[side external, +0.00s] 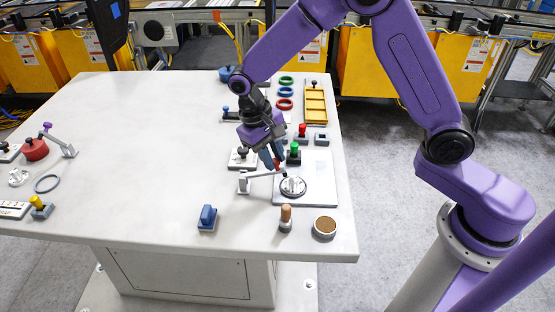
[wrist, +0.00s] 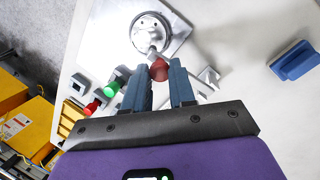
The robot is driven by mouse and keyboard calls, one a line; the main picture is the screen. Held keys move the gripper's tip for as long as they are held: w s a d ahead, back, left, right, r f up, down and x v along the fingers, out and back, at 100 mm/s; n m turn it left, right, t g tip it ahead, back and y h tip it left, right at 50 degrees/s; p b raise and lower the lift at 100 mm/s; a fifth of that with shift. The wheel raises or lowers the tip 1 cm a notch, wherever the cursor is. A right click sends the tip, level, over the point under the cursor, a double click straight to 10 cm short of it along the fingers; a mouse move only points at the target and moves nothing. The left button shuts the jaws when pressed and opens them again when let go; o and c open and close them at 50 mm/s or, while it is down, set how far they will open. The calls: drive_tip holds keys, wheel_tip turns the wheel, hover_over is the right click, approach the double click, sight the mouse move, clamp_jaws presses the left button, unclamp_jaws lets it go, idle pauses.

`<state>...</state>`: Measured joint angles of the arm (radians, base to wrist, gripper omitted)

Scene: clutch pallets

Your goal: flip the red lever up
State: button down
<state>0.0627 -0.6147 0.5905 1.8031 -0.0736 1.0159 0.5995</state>
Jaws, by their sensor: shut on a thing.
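The red lever's knob (wrist: 158,70) sits between the two blue fingers of my gripper (wrist: 160,74) in the wrist view. My gripper is shut on it. In the side external view my gripper (side external: 275,164) points down over the right part of the table, with a bit of red showing at its fingertips. The lever's pale arm (side external: 263,175) runs nearly level from a small grey bracket (side external: 243,183) towards a round metal clutch disc (side external: 292,187) on a square plate (side external: 321,171). The fingers partly hide the lever in both views.
A green button (side external: 294,151) and a red button (side external: 302,132) stand just behind my gripper. A blue block (side external: 207,217), a wooden-topped peg (side external: 285,216) and a round brown-topped piece (side external: 325,226) are near the front edge. The table's middle left is clear.

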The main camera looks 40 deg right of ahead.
sight(253, 173)
drive_tip(key=w+a+r+g+h, duration=0.2)
drive_tip(key=shift+a+g+h, duration=0.1)
drive_tip(key=shift+g+h, duration=0.3)
drive_tip(key=shift+w+a+r+g+h, duration=0.4)
drive_tip(key=shift+w+a+g+h, duration=0.3)
drive_tip(key=shift+g+h, duration=0.1)
drive_tip(key=c, duration=0.9)
unclamp_jaws()
drive_tip(key=shift+c, duration=0.2)
